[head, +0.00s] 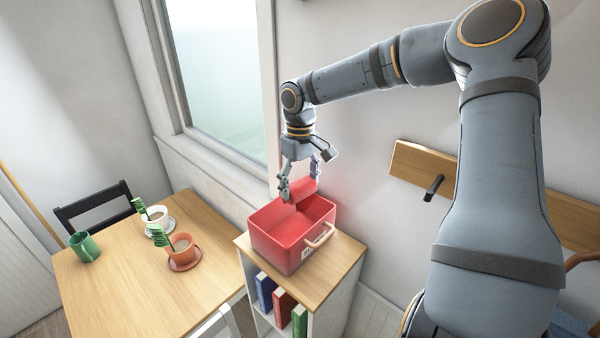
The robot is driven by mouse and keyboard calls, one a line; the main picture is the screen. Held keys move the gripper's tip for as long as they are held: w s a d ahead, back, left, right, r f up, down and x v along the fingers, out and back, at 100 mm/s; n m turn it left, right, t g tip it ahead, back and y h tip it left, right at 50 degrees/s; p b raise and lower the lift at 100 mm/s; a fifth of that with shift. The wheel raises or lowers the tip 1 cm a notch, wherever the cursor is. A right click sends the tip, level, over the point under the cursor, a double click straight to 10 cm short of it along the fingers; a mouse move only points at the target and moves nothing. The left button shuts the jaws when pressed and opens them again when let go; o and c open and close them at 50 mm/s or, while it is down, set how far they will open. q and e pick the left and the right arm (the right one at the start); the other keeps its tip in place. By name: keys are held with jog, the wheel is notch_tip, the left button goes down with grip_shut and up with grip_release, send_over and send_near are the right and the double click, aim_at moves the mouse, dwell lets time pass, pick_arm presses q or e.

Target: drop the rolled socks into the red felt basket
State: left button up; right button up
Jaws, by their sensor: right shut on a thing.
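The red felt basket (277,248) is an open box with a light handle on its front side. It stands on top of a small wooden-topped shelf. My right gripper (301,186) points down over the basket's far part. It is shut on a red rolled bundle, the rolled socks (304,188), whose colour is close to that of the basket. The socks show between the fingers at about the height of the far rim; I cannot tell whether they touch it. The basket's far inside is partly hidden by the socks and fingers. My left gripper is not in view.
The shelf (335,270) holds several books below. To its left a wooden table (120,290) bears a green mug (84,246), a white cup (157,215) and an orange cup (184,245) on saucers. A dark chair (92,205) stands behind. A wooden rail with pegs (410,160) is on the right wall.

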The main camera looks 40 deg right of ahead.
aim_at(300, 183)
jog(key=shift+f, duration=0.3)
jog(key=shift+s+a, duration=0.1)
jog(key=shift+a, duration=0.05)
jog(key=shift+s+a+r, duration=0.3)
jog(key=shift+s+a, duration=0.05)
jog(key=shift+s, duration=0.05)
jog(key=o, duration=0.7)
jog(key=shift+o, duration=1.7)
jog(key=shift+w+d+f, duration=0.15)
jog(key=shift+w+d, duration=0.1)
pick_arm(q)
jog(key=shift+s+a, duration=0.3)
pick_arm(e)
notch_tip(300, 183, up, 12)
